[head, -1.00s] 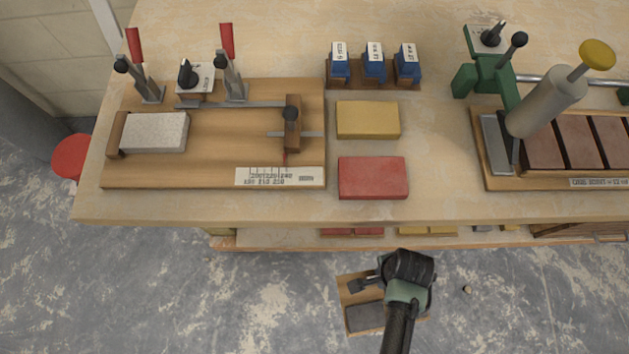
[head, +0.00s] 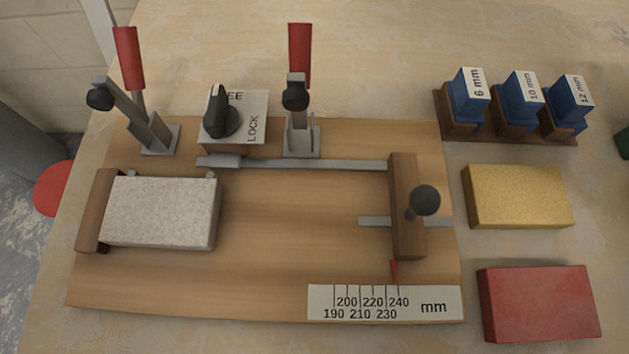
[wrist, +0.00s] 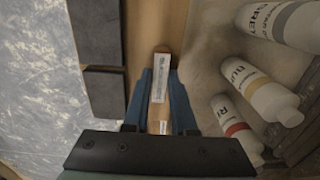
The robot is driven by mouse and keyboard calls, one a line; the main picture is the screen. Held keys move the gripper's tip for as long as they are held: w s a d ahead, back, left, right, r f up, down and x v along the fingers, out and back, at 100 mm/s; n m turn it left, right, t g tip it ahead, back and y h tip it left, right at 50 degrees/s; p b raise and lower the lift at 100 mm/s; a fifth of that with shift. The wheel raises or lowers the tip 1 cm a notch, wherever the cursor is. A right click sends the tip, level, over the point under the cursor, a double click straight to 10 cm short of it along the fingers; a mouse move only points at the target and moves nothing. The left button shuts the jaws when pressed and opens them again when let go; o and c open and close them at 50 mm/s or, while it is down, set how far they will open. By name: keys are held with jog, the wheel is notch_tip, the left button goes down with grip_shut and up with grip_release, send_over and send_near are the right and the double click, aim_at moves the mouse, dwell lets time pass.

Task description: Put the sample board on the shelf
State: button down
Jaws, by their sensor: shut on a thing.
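In the wrist view, the sample board is a tan wooden board (wrist: 144,22) with dark grey slabs (wrist: 103,93) along its left side. My gripper (wrist: 160,76) has its blue fingers shut on a wooden handle-like part with a white label. The gripper and the sample board are out of the head view. I cannot make out the shelf for certain in either current view.
White bottles with grey, yellow and red bands (wrist: 247,84) are close to the right of the gripper. On the bench are a clamp jig with a pale block (head: 160,212), blue spacers (head: 520,98), a yellow block (head: 517,196) and a red block (head: 538,303).

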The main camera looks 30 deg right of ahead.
jog(key=w+a, duration=0.1)
jog(key=w+a+b, duration=0.1)
jog(key=w, duration=0.1)
jog(key=shift+f+n, duration=0.15)
jog(key=shift+n, duration=0.15)
notch_tip(320, 180, down, 5)
jog(key=shift+r+b, duration=0.2)
jog(key=shift+b, duration=1)
jog(key=shift+w+f+b, duration=0.1)
jog(key=shift+f+b, duration=1.1)
jog(key=shift+f, duration=1.05)
jog(key=shift+f, duration=0.2)
jog(key=c, duration=0.7)
grip_release()
notch_tip(320, 180, up, 8)
jog(key=p, duration=0.4)
jog(key=shift+f, duration=0.1)
